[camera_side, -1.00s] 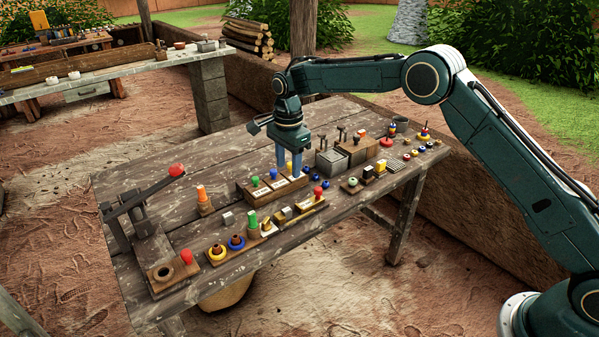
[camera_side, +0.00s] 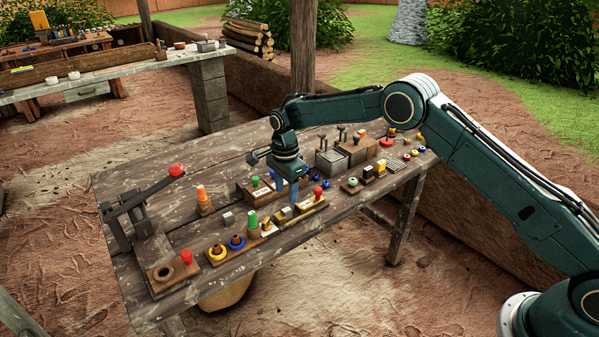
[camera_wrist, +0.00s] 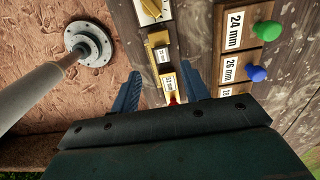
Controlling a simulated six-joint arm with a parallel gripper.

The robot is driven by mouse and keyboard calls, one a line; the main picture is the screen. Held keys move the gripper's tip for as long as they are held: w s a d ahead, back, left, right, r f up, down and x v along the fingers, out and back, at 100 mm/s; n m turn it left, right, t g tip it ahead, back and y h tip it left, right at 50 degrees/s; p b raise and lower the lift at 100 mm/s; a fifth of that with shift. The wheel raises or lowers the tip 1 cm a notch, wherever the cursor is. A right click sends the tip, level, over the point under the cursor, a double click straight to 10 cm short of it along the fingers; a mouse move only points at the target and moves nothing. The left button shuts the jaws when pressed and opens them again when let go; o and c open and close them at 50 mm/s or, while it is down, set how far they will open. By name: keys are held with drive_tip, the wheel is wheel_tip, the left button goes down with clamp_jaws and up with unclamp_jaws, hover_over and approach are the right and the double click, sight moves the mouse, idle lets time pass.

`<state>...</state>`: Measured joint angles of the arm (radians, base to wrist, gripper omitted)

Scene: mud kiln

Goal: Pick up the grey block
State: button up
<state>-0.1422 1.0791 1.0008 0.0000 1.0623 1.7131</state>
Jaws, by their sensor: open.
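A small grey block (camera_side: 228,219) lies alone on the table, left of my gripper in the side view. Another small greyish piece (camera_side: 286,213) sits on the brass-coloured fixture just below my fingers; I cannot tell which is the task's block. My gripper (camera_side: 287,203) is open, pointing down above the fixture's left part. In the wrist view my gripper (camera_wrist: 160,79) has its fingers apart on both sides of a narrow strip with small labelled pieces (camera_wrist: 163,55). Nothing is held. Contact cannot be told.
A wooden block with green and blue knobs and size labels (camera_wrist: 232,50) stands close beside my fingers. A green peg (camera_side: 252,222) and ringed pegs (camera_side: 217,252) stand to the left. Bare table (camera_side: 150,190) lies behind.

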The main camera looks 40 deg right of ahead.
sight(287, 209)
drive_tip(key=shift+f, duration=1.1)
drive_tip(key=shift+f, duration=0.1)
drive_tip(key=shift+w+d+f, duration=0.1)
drive_tip(key=shift+f, duration=1.15)
drive_tip(key=shift+w+f, duration=0.1)
drive_tip(key=shift+f, duration=1.15)
clamp_jaws()
